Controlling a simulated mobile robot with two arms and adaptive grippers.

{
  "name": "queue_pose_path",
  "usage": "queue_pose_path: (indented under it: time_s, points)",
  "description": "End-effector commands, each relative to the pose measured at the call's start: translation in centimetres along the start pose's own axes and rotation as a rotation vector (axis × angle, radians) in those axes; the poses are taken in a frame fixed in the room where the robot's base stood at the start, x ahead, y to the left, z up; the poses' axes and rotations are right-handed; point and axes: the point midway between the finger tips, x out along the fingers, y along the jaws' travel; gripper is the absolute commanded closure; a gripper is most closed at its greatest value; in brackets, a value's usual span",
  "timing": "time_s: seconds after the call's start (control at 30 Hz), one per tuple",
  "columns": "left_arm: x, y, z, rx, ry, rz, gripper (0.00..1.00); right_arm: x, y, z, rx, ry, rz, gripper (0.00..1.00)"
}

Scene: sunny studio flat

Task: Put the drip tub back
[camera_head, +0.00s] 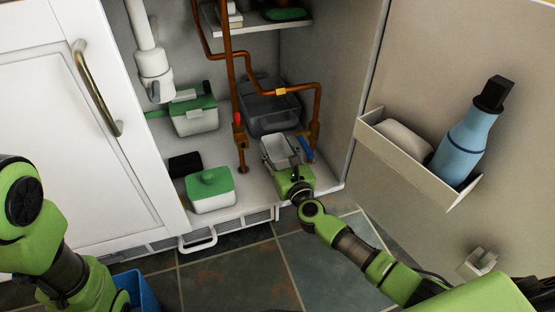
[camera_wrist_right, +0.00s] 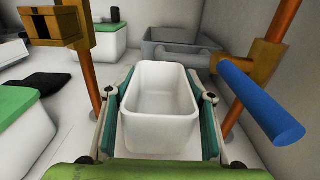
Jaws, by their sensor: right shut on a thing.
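The drip tub is a small white open tub (camera_wrist_right: 160,128); in the head view it shows (camera_head: 281,152) inside the cabinet, between the copper pipes. My right gripper (camera_wrist_right: 160,84) is shut on the tub, with a finger along each long side; it also shows in the head view (camera_head: 282,158). The tub looks upright and empty. It is low over the cabinet floor (camera_head: 246,185); I cannot tell whether it touches. My left arm comes in at the left, and its gripper is out of view.
Copper pipes with a blue-handled valve (camera_wrist_right: 262,103) stand close to the tub. A grey translucent bin (camera_head: 268,110) is behind it. A green-lidded box (camera_head: 210,190), a black item (camera_head: 185,165) and another green-topped container (camera_head: 194,118) stand left. The open door holds a blue bottle (camera_head: 464,145).

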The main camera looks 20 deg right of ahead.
Motion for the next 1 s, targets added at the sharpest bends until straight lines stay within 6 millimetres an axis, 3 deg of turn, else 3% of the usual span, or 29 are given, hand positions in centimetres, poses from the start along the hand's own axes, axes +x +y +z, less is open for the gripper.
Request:
queue_pose_path:
  time_s: [0.03, 0.2, 0.63, 0.67, 0.7, 1.0]
  points:
    - [-1.1, 0.2, -0.4, 0.0, 0.001, 0.0, 0.6, 0.1, -0.1, -1.3, -0.002, 0.001, 0.0, 0.8]
    - [-2.7, 0.6, -1.0, 0.0, 0.0, 0.0, 0.6, 0.1, -0.1, -3.2, -0.001, 0.0, -0.001, 0.8]
    - [-3.1, 0.6, -1.0, 0.0, -0.002, 0.0, 0.6, 0.1, -0.1, -3.7, 0.0, 0.0, -0.001, 0.8]
    - [-3.0, 0.6, -1.0, 0.0, -0.002, 0.0, 0.6, 0.1, -0.1, -3.6, 0.0, 0.0, -0.001, 0.46]
    - [-2.9, 0.6, -0.9, 0.0, -0.002, 0.0, 0.6, 0.1, -0.1, -3.5, 0.0, 0.0, -0.001, 0.35]
    - [-2.9, 0.6, -0.9, 0.0, -0.003, 0.0, 0.6, 0.1, -0.1, -3.5, 0.0, 0.0, -0.001, 0.34]
